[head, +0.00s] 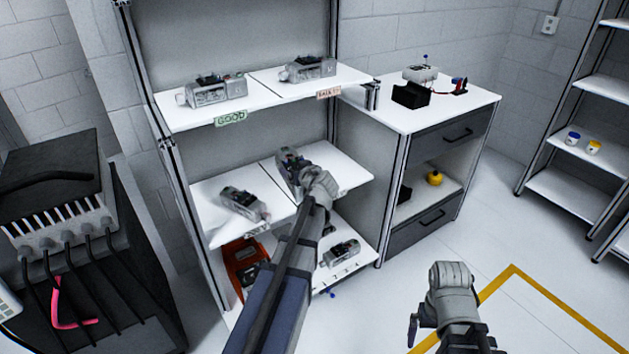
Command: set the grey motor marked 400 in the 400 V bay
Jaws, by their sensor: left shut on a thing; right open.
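A grey motor (286,163) is at the middle shelf's right bay (345,174), with my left gripper (303,178) shut on it. My gripper and forearm hide part of this motor. Another grey motor (244,204) sits at an angle in the middle shelf's left bay (207,217). More grey motors stand on the top shelf, one at left (215,92) and one at right (307,69). One more motor (341,252) lies on the bottom shelf. No 400 marking or bay voltage label is legible. My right gripper (449,270) is open, low over the floor, away from the shelves.
The top shelf carries a green GOOD label (230,118) and a pinkish label (328,93). A red case (240,266) is at the bottom left. A white-topped drawer cabinet (448,101) stands right of the rack. A dark cabled unit (60,220) stands at left.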

